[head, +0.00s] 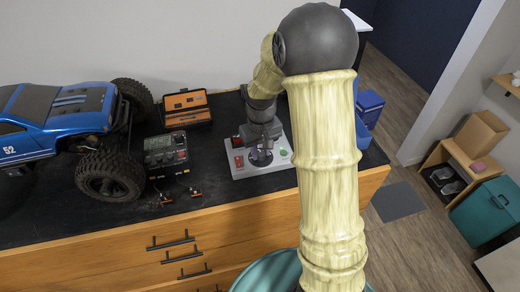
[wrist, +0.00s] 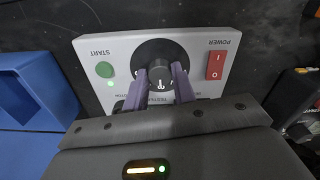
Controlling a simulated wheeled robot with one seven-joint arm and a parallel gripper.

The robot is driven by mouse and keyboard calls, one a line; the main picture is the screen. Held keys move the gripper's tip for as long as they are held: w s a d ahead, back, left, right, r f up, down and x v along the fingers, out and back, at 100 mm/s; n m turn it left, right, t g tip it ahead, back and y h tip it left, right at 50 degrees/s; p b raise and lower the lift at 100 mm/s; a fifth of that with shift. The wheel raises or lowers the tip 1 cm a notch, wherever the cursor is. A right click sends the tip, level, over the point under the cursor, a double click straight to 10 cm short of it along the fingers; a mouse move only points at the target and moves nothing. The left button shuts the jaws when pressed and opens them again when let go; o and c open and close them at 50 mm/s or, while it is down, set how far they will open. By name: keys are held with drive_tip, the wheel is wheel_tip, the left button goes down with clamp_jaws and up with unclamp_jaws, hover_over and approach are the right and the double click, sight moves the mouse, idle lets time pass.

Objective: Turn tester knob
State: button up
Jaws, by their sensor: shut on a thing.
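The tester (head: 238,168) is a light grey box on the dark bench top, right of the middle in the head view. In the wrist view its panel (wrist: 200,45) shows upside down, with a green START button (wrist: 105,69), a red POWER switch (wrist: 216,66) and a black round knob (wrist: 158,77) between them. My gripper (wrist: 160,82) points down at the panel. Its two purple fingers are shut on the knob, one on each side. In the head view my gripper (head: 262,157) is over the tester and hides the knob.
A blue RC truck (head: 60,125) with big black tyres stands at the left. A black device with dials (head: 165,150) and an open orange-and-black case (head: 187,108) lie between it and the tester. A blue bin (wrist: 35,90) stands close beside the tester.

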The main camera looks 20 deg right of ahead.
sight(261, 153)
drive_tip(key=shift+n, duration=2)
drive_tip(key=o, duration=1)
drive_tip(key=shift+r, duration=0.1)
wheel_tip(261, 153, up, 17)
drive_tip(key=b, duration=0.2)
drive_tip(key=shift+r, duration=0.15)
